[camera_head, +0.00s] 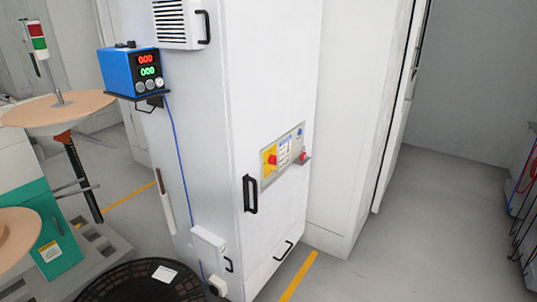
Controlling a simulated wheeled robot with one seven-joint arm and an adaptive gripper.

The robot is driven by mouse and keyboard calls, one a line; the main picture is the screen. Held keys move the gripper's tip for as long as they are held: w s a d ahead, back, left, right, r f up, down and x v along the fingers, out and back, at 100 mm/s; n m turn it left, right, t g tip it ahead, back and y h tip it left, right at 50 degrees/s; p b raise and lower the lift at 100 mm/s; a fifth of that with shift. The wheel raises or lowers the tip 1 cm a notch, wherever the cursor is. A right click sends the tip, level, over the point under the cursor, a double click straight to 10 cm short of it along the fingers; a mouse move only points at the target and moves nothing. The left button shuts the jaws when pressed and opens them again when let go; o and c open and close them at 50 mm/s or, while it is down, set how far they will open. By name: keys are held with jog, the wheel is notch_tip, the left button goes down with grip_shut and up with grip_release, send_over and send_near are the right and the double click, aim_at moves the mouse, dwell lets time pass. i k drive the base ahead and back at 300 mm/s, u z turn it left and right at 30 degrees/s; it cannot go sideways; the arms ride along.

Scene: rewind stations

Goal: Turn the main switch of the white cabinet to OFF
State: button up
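The white cabinet (245,110) stands upright in the middle of the view. On its right-hand face is a small grey panel (298,143). The main switch (271,159) is a red knob on a yellow plate at the panel's left end. The knob is too small for me to read which position it points to. A red part (304,157) sticks out at the panel's right end. My gripper does not show in this view.
A blue box with red and green digits (130,72) sits on a bracket at the cabinet's left, with a blue cable below. Black handles (250,194) stick out from the cabinet. A round black mesh (110,283) is at the bottom. Grey floor is clear at right (430,220).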

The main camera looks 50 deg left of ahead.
aim_at(273, 159)
jog(key=u, duration=0.85)
jog(key=i, duration=0.85)
jog(key=u, duration=0.95)
